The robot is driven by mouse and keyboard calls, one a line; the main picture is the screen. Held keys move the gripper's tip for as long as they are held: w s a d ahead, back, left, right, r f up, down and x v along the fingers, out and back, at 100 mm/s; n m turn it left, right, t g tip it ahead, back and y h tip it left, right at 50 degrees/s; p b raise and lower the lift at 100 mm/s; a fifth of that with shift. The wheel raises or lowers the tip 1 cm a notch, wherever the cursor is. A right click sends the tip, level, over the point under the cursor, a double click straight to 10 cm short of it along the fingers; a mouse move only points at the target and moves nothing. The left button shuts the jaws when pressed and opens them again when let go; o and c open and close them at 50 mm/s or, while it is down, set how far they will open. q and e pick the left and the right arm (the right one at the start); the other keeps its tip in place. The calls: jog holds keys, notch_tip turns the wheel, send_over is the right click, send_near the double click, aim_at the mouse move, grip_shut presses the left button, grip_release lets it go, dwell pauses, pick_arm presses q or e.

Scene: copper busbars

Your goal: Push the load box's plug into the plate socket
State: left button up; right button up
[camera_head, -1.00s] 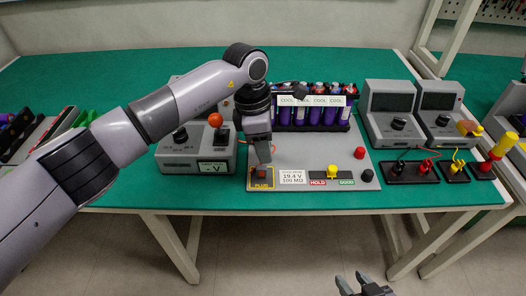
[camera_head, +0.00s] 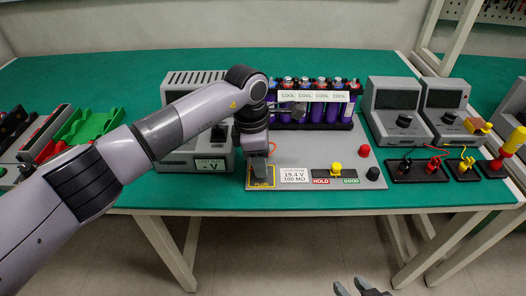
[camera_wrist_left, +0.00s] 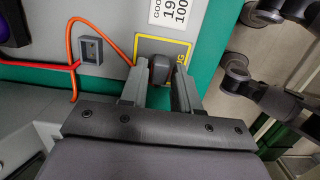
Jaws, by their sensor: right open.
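My left gripper (camera_head: 260,170) points down at the yellow-outlined PLUG mark (camera_head: 250,187) on the plate's near left corner. In the left wrist view its two fingers (camera_wrist_left: 161,88) stand on either side of the dark grey plug (camera_wrist_left: 160,68), inside the yellow outline. Whether they press on it is unclear. An orange cable (camera_wrist_left: 113,46) runs to the left finger. A small grey socket (camera_wrist_left: 90,51) sits on the plate, left of the plug; my gripper hides it in the head view. The load box (camera_head: 186,164) stands left of the plate. My right gripper (camera_head: 363,288) is open, low in front of the table.
The plate (camera_head: 318,155) carries a reading card, a yellow knob (camera_head: 336,168) and red and black terminals. Purple cells (camera_head: 316,110) stand behind it. Two grey meters (camera_head: 395,108) and black terminal blocks (camera_head: 410,171) are to the right. Green trays (camera_head: 90,127) lie at left.

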pick_arm(q)
grip_shut()
jog(key=shift+r+p, duration=1.05)
jog(key=shift+r, duration=1)
